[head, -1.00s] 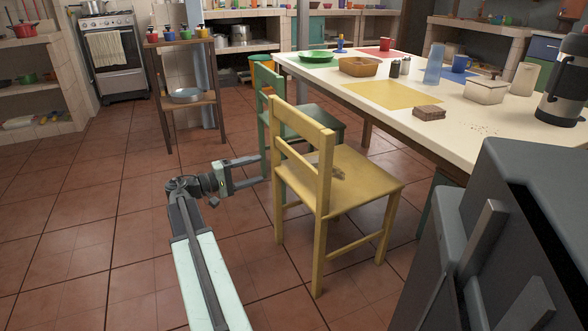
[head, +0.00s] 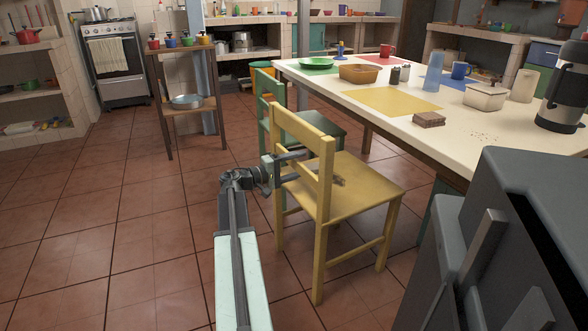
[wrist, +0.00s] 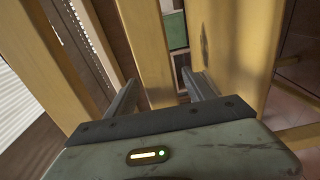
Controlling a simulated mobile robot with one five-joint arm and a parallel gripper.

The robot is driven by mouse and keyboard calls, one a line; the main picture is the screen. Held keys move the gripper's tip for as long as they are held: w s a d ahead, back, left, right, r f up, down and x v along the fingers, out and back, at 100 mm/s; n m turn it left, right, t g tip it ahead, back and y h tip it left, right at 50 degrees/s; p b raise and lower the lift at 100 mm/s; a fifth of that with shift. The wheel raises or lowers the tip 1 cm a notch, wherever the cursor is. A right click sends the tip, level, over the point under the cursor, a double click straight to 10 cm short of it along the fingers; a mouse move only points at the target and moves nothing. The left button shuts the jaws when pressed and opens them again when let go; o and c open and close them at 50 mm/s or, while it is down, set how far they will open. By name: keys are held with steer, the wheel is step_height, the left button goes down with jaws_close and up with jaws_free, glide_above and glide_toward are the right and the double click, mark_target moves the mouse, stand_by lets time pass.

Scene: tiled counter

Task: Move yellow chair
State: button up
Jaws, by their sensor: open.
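The yellow chair (head: 352,186) stands upright on the floor at the near side of the table, its backrest toward the left. My gripper (head: 298,166) is at the chair's backrest. In the wrist view, my gripper (wrist: 158,95) is open, and its two fingers reach in among the chair's yellow bars (wrist: 147,45). One bar appears between the fingers. Whether either finger touches the wood cannot be told. In the head view, the chair's back partly hides the fingertips.
A green chair (head: 318,131) stands close behind the yellow one. The cream-topped table (head: 385,125) with dishes lies to the right. A small wooden stand (head: 195,106) is at the back left. The tiled floor (head: 110,215) on the left is clear.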

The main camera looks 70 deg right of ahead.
jaws_close()
stand_by(1.4)
